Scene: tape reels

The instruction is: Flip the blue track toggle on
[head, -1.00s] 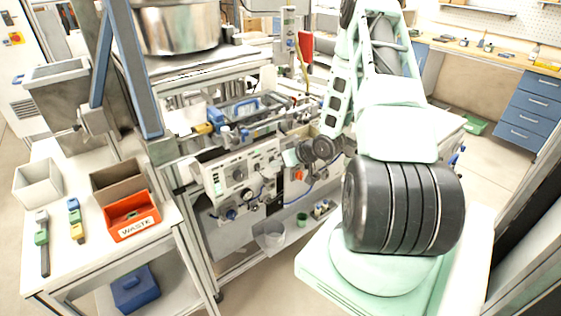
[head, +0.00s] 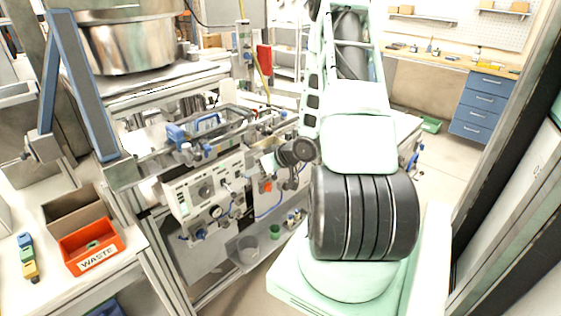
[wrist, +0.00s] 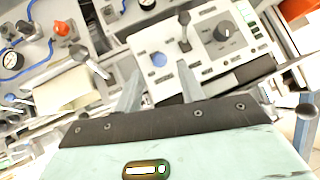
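A pale control panel (wrist: 200,50) is in front of my gripper in the wrist view. It carries a dark-tipped toggle lever (wrist: 185,32), a round blue disc (wrist: 158,60) and a black dial (wrist: 228,31). The toggle beside the blue disc looks like the blue track toggle, but I cannot read its label. My gripper (wrist: 158,82) has its two pale fingers apart with nothing held between them. The fingers are below the toggle in the picture and appear clear of it. In the head view the panel (head: 185,198) is on the machine front, left of my gripper (head: 262,163).
An orange WASTE bin (head: 90,246) stands on the side bench at left. Floor shows at right.

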